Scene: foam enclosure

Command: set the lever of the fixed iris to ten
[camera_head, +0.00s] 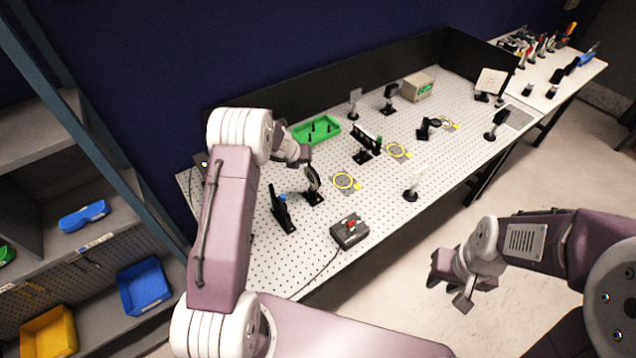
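A dark round ring-shaped mount (312,182) on a short post stands on the perforated board (385,205), left of centre; it looks like the iris. Its lever and scale marks are too small to read. My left gripper (304,153) is just above and behind this ring, apart from it as far as I can tell; its fingers are small and partly hidden by the wrist, so their opening is unclear. My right gripper (450,284) is over the floor in front of the table, with its fingers spread and nothing between them.
A black plate mount (282,213) stands left of the ring. A grey box with a red button (349,231) sits in front. Yellow ring markings (344,181), a green tray (316,130) and several posted optics stand around. A black wall (350,82) backs the board.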

